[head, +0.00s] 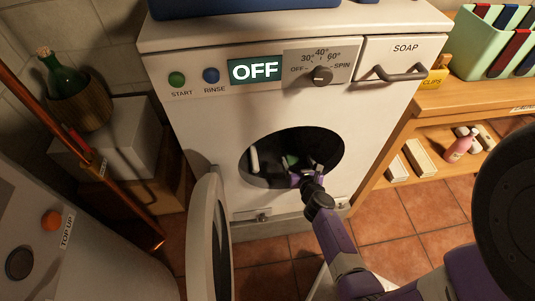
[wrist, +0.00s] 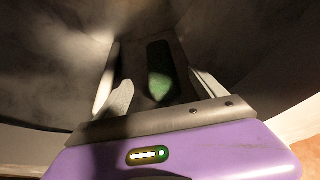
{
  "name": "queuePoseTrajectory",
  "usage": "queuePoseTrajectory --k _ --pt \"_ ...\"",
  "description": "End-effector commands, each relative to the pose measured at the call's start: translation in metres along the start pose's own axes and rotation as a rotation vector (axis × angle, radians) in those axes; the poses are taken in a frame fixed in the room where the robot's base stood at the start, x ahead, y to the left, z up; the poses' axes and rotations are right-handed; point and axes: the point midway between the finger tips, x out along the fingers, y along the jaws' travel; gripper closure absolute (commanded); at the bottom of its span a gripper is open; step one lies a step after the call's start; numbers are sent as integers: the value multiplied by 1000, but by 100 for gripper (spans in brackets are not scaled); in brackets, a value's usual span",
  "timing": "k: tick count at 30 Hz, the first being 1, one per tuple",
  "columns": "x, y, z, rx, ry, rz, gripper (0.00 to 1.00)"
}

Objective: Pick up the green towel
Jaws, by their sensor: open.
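The green towel (head: 290,160) shows as a small green patch inside the dark drum of the washing machine (head: 220,130). In the wrist view a dim green patch of the towel (wrist: 160,84) lies between and beyond the fingers, mostly in shadow. My gripper (head: 304,169) reaches through the round opening into the drum. In the wrist view my gripper (wrist: 150,65) is open, with no clear sign of contact with the towel. The towel's full shape is hidden by shadow and by my gripper.
The machine's round door (head: 208,240) stands open at the left of the opening. A copper-coloured pipe (head: 85,140) and white appliance (head: 70,235) are at the left.

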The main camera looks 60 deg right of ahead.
Motion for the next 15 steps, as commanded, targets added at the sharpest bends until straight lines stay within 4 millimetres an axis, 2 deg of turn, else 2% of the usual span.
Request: queuePoseTrajectory --k 4,15 --pt "13 -12 0 -65 0 -22 20" --pt "50 -12 -2 -69 -1 -22 20"
